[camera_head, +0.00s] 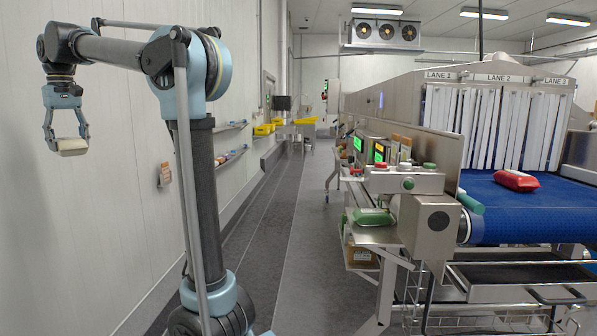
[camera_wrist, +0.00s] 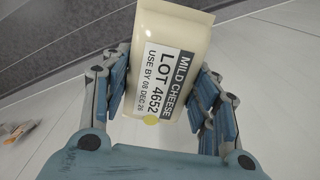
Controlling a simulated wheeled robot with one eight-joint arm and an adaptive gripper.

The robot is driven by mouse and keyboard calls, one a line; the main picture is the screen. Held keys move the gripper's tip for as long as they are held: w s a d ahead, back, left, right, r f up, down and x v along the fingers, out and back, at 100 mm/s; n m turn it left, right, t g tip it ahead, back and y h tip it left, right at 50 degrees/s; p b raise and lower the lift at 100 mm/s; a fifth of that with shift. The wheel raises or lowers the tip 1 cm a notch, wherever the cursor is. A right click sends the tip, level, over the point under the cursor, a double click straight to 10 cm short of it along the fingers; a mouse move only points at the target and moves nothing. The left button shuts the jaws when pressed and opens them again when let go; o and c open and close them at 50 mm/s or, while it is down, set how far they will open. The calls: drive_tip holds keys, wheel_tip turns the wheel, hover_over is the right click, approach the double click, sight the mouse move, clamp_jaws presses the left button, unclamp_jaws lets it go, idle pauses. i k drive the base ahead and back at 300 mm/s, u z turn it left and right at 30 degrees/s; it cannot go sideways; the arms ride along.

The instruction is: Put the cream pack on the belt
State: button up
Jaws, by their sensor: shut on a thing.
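The cream pack (camera_head: 72,147) is a pale block held in my gripper (camera_head: 66,140), high up at the left beside the white wall. In the wrist view the cream pack (camera_wrist: 190,28) has a label reading "MILD CHEESE LOT 4652". The fingers of my gripper (camera_wrist: 165,95) are shut on its two sides. The blue belt (camera_head: 530,195) lies far to the right in the head view, in front of white strip curtains marked LANE 1, LANE 2 and LANE 3. My gripper is well apart from it.
A red pack (camera_head: 516,180) lies on the belt. A green pack (camera_head: 373,217) sits on a steel side shelf (camera_head: 375,236). A steel control box (camera_head: 430,226) stands at the belt's near left corner. Wall shelves (camera_head: 232,155) hold small items. The grey floor aisle between is clear.

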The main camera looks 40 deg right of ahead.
sight(468, 187)
drive_tip(key=k, duration=2.25)
drive_tip(key=z, duration=1.9)
drive_tip(key=i, duration=1)
drive_tip(key=u, duration=0.05)
